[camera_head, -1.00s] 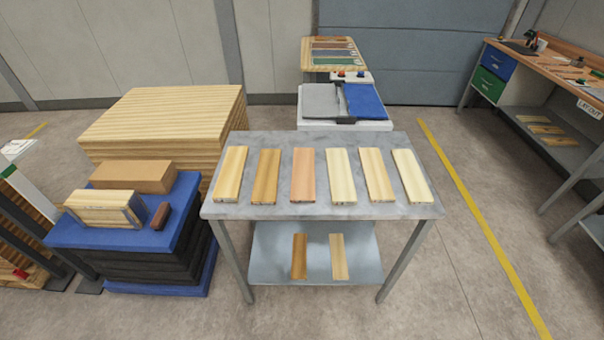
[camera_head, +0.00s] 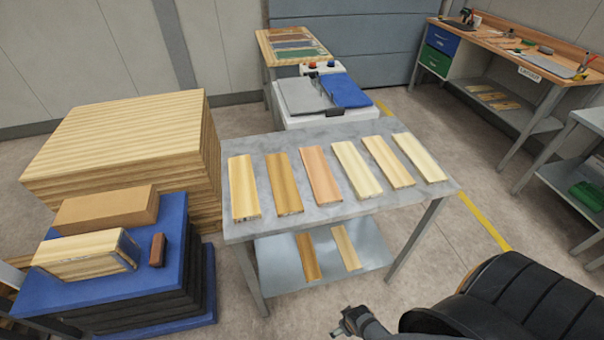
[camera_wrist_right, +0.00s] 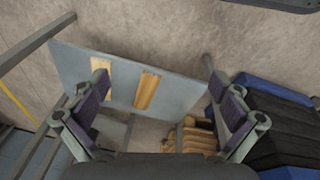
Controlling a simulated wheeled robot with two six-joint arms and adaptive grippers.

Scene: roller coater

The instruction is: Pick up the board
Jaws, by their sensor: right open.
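Several wooden boards lie side by side on the grey metal table (camera_head: 330,215) in the head view. They run from a pale yellow board (camera_head: 244,187) at the left, through a brown board (camera_head: 284,183) and a reddish board (camera_head: 321,174), to a pale board (camera_head: 419,157) at the right. Two more boards (camera_head: 307,257) (camera_head: 345,247) lie on the lower shelf and also show in the right wrist view (camera_wrist_right: 147,91). My right gripper (camera_wrist_right: 161,108) is open and empty, its fingers wide apart. Part of it shows at the bottom of the head view. My left gripper is out of view.
A blue-topped stack (camera_head: 185,240) with blocks and a wood pile (camera_head: 125,145) stand left of the table. A white machine (camera_head: 330,110) with a blue pad stands behind it. A workbench (camera_head: 530,60) is at the back right. Floor is open right of the table.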

